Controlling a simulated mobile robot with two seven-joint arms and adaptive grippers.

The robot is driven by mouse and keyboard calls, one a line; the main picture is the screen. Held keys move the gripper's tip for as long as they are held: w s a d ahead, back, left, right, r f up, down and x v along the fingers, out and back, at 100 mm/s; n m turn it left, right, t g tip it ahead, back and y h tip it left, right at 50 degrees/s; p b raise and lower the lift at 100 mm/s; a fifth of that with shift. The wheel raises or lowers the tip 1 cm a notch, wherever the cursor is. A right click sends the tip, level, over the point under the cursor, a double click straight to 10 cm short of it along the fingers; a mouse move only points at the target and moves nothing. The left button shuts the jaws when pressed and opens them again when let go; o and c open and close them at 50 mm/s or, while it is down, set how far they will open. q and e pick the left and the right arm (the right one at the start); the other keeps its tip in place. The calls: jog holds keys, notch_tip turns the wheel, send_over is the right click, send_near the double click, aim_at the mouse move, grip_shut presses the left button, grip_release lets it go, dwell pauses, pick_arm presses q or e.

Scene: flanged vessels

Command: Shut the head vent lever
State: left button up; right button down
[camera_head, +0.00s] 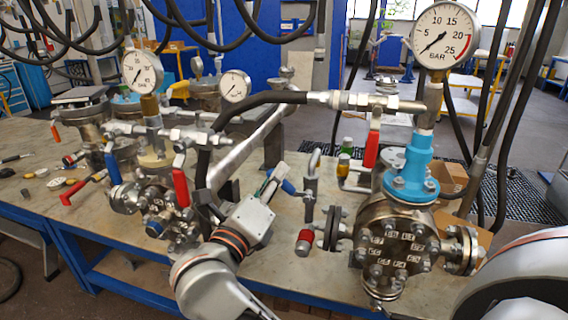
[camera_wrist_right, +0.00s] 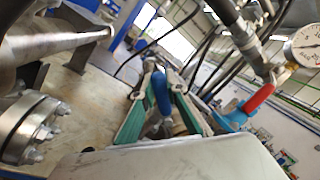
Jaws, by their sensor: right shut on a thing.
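My right gripper (camera_head: 272,184) comes in from the bottom middle, over the bench between the two gauge-topped vessels. It is shut on a blue lever handle (camera_head: 289,187) beside an upright bent metal pipe (camera_head: 311,186). In the right wrist view, the green-padded fingers (camera_wrist_right: 160,108) stand on both sides of the blue handle (camera_wrist_right: 161,92). The handle's far end and its valve body are partly hidden by the fingers. No label shows that this is the head vent lever. A red lever (camera_head: 371,150) hangs upright below the hose fitting, apart from the gripper. My left gripper is not in view.
The right flanged vessel (camera_head: 394,248) with a blue neck and large gauge (camera_head: 445,36) stands close right of the gripper. Left of it is a smaller flanged assembly with a red lever (camera_head: 181,188). A black hose (camera_head: 250,99) arches above. Bare bench (camera_head: 270,258) shows below.

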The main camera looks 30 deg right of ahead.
jog(key=shift+w+a+f+n+p, duration=0.15)
jog(key=shift+n+p, duration=0.25)
jog(key=shift+n, duration=0.2)
jog(key=shift+w+a+f+n+t+p, duration=0.15)
jog(key=shift+f+n+t+p, duration=0.15)
jog(key=shift+n+p, duration=0.2)
jog(key=shift+w+a+f+n+t+p, duration=0.1)
jog(key=shift+f+n+t+p, duration=0.15)
jog(key=shift+n+p, duration=0.25)
jog(key=shift+w+a+f+n+t+y+p, duration=0.1)
jog(key=shift+f+n+t+y+p, duration=0.15)
jog(key=shift+f+n+p, duration=0.6)
jog(key=shift+w+a+f+n+t+y+p, duration=0.15)
jog(key=shift+f+n+p, duration=0.3)
jog(key=shift+n+p, duration=0.65)
jog(key=shift+d+f+n+t+y+p, duration=0.1)
jog(key=shift+f+n+t+y+p, duration=0.2)
jog(key=shift+f+n+p, duration=0.65)
jog(key=shift+r+n, duration=0.25)
jog(key=shift+n, duration=0.05)
jog(key=c, duration=2)
grip_release()
